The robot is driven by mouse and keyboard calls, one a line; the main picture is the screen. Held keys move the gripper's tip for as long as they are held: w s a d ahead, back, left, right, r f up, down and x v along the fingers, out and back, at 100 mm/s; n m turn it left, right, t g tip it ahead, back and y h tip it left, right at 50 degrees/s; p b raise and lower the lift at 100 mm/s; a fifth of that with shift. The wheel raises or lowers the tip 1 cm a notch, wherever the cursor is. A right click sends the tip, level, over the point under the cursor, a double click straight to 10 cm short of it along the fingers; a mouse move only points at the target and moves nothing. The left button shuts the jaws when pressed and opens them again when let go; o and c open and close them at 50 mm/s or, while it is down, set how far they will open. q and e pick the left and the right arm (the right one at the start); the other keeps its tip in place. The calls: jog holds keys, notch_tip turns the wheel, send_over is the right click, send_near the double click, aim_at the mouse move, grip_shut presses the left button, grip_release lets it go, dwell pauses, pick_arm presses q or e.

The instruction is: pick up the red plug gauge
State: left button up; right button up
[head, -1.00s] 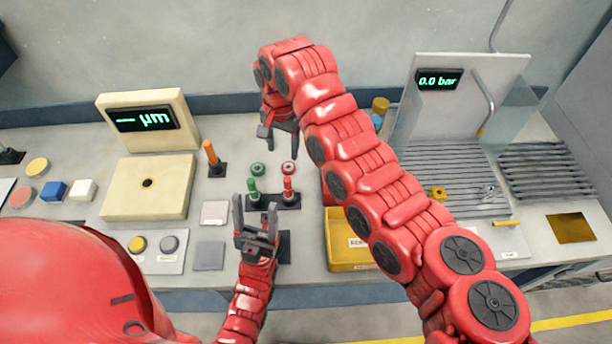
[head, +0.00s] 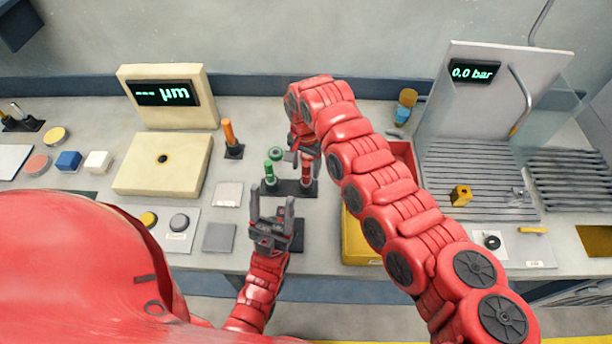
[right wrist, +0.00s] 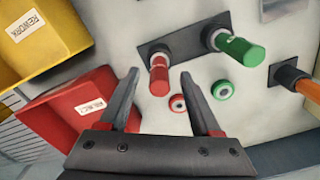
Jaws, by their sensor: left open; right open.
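The red plug gauge (head: 307,174) stands upright in a dark holder (head: 290,189), to the right of the green plug gauge (head: 270,173). My right gripper (head: 303,153) is open just above and behind the red gauge, partly hidden by its own arm. In the right wrist view the red gauge (right wrist: 159,76) appears between my open fingertips (right wrist: 161,78), with its handle end towards the camera. I cannot tell whether the fingers are level with it, but neither is closed on it. My left gripper (head: 273,206) is open and empty, in front of the holder.
A green ring (right wrist: 222,90) and a red ring (right wrist: 177,103) lie near the holder. A red REJECT bin (right wrist: 75,112) and a yellow REWORK bin (right wrist: 40,38) stand close by. An orange-handled tool (head: 230,136) stands left of the gauges.

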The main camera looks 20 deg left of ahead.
aim_at(307, 173)
notch_tip(307, 173, down, 3)
jog(key=shift+w+d+f+b, duration=0.1)
jog(key=shift+w+f+b, duration=0.05)
jog(key=shift+b, duration=0.25)
jog(key=shift+c, duration=0.2)
grip_shut()
